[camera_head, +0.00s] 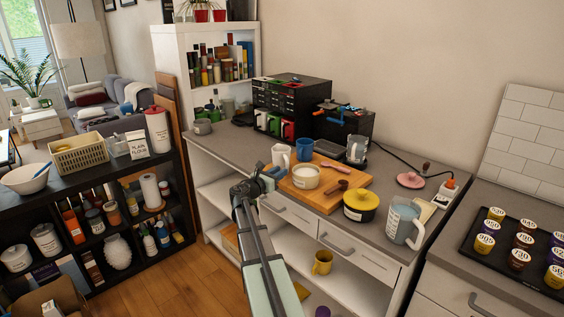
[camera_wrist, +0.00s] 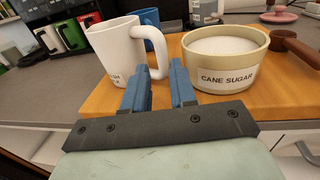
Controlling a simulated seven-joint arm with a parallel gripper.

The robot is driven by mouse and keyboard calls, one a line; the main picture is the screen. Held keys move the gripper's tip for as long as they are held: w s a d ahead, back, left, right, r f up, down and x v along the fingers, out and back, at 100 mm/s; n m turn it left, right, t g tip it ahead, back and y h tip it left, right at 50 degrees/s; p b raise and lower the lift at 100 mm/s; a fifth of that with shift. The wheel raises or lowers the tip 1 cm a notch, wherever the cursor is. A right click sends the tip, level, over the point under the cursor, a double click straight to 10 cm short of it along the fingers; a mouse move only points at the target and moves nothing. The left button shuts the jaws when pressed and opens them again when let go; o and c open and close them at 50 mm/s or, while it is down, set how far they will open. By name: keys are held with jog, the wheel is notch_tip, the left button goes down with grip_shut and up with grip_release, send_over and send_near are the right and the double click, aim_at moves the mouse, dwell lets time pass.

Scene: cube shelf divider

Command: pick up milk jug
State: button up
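No label that I can read says milk. A pale grey-blue jug (camera_head: 403,222) with a handle and unreadable print stands at the counter's front right. A white mug-like vessel (camera_head: 281,155) stands at the board's left; in the wrist view (camera_wrist: 117,55) its handle faces right and its print is partly cut off. My gripper (camera_head: 267,173) is at the counter's front edge, before this white vessel and the cane sugar bowl (camera_head: 305,177). In the wrist view my gripper (camera_wrist: 160,82) has its blue fingers apart, with nothing between them. The sugar bowl (camera_wrist: 225,60) is just beyond the right finger.
A wooden board (camera_head: 325,198) carries the bowl and a brown scoop (camera_head: 337,187). A blue mug (camera_head: 305,148) stands behind. A yellow-lidded pot (camera_head: 360,205) stands between board and grey-blue jug. A black coffee-pod rack (camera_head: 510,243) is at right. Counter at left (camera_head: 228,143) is mostly clear.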

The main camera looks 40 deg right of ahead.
aim_at(287, 166)
jog(key=shift+w+d+r, duration=0.1)
jog(key=shift+d+r, duration=0.05)
jog(key=shift+d, duration=1.2)
jog(key=shift+w+d+r, duration=0.1)
jog(key=shift+d+r, duration=0.05)
jog(key=shift+d, duration=1.2)
grip_shut()
